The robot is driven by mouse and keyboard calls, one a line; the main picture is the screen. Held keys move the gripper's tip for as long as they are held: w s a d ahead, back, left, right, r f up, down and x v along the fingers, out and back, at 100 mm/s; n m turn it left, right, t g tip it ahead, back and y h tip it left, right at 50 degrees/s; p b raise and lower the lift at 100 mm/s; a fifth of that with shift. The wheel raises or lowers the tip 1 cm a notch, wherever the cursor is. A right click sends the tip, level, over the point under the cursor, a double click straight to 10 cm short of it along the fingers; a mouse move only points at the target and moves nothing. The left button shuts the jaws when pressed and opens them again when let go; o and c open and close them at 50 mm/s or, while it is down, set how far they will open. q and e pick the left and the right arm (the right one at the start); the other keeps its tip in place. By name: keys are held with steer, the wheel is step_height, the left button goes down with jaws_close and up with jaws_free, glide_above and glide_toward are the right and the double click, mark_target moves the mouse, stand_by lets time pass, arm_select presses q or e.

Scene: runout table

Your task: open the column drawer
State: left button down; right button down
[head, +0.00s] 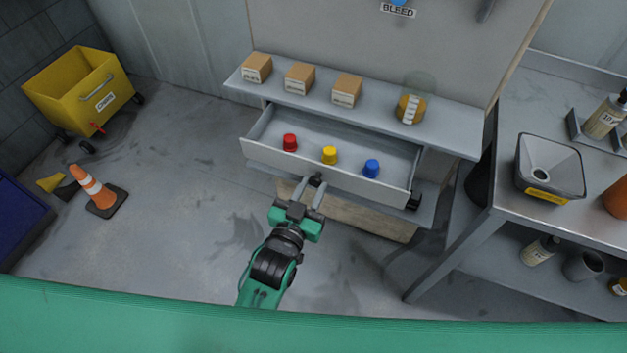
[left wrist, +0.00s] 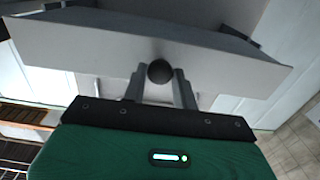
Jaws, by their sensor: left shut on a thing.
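The column drawer (head: 262,153) is a light grey drawer under a shelf, pulled out so that its inside shows. In it stand a red piece (head: 290,142), a yellow piece (head: 329,155) and a blue piece (head: 371,168). My left gripper (head: 314,186) is at the middle of the drawer front, shut on a dark round knob (head: 317,179). In the left wrist view the knob (left wrist: 160,71) sits between the two fingers, in front of the pale drawer front (left wrist: 90,50). My right gripper is in neither view.
The shelf (head: 380,108) above the drawer bears several small boxes and a yellow-brown jar (head: 410,109). A grey metal bench (head: 520,215) stands at the right. A yellow cart (head: 80,92) and an orange cone (head: 95,188) stand at the left. The floor between is clear.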

arm_select(q)
steer(key=shift+w+f, duration=0.1)
steer(key=shift+w, duration=0.1)
steer(key=c, duration=1.1)
jaws_free()
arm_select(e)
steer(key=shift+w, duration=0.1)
arm_select(q)
steer(key=shift+s, duration=0.1)
steer(key=b+v, duration=0.1)
steer(key=v, duration=1.2)
steer(key=shift+s, duration=0.3)
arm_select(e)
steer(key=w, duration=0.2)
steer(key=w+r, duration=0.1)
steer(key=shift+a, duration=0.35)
arm_select(q)
steer(key=shift+a, duration=0.1)
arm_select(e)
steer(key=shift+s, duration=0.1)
